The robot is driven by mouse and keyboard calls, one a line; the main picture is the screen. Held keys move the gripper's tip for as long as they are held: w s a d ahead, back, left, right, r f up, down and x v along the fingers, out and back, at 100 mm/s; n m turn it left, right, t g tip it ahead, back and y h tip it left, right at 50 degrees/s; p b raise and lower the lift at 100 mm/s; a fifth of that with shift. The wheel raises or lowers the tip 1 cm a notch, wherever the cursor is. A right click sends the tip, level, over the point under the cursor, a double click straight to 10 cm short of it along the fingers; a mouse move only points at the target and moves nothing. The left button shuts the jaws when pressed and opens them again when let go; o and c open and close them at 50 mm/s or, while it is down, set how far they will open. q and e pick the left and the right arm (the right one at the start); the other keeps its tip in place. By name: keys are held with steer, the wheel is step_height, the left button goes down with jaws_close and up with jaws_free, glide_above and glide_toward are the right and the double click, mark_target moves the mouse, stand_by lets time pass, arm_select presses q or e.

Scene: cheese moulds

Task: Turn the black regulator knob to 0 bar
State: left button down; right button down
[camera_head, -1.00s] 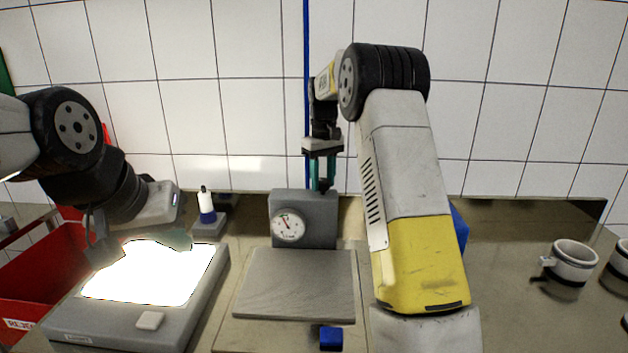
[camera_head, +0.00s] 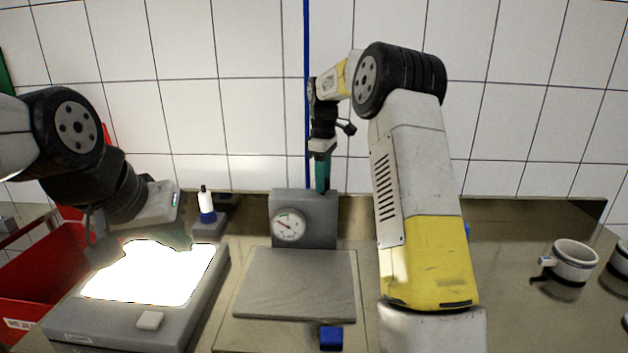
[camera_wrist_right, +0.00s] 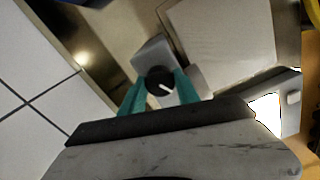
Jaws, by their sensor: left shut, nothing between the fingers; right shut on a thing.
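The black regulator knob (camera_wrist_right: 160,81) shows in the right wrist view, with a white mark pointing to the lower right. It sits on top of the grey regulator block (camera_head: 318,225); in the head view my fingers hide it. My right gripper (camera_wrist_right: 160,92) is shut on the knob, one teal finger on each side. It also shows in the head view (camera_head: 322,176), pointing down at the block. The round white gauge (camera_head: 289,224) on the block's front has its needle toward the upper left; the figures are too small to read. My left gripper (camera_head: 176,240) is shut and empty over the bright panel.
The glowing light panel (camera_head: 150,275) lies at left, with a red bin (camera_head: 35,285) beyond it. A white bottle with a blue band (camera_head: 206,205) stands left of the block. A grey plate (camera_head: 296,285) and a blue cube (camera_head: 331,338) lie in front. White moulds (camera_head: 574,262) stand at right.

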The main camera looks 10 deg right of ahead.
steer(key=n, duration=1.2)
stand_by(0.6)
steer(key=c, duration=0.9)
jaws_free()
steer(key=shift+r, duration=3.9)
steer(key=shift+r, duration=0.1)
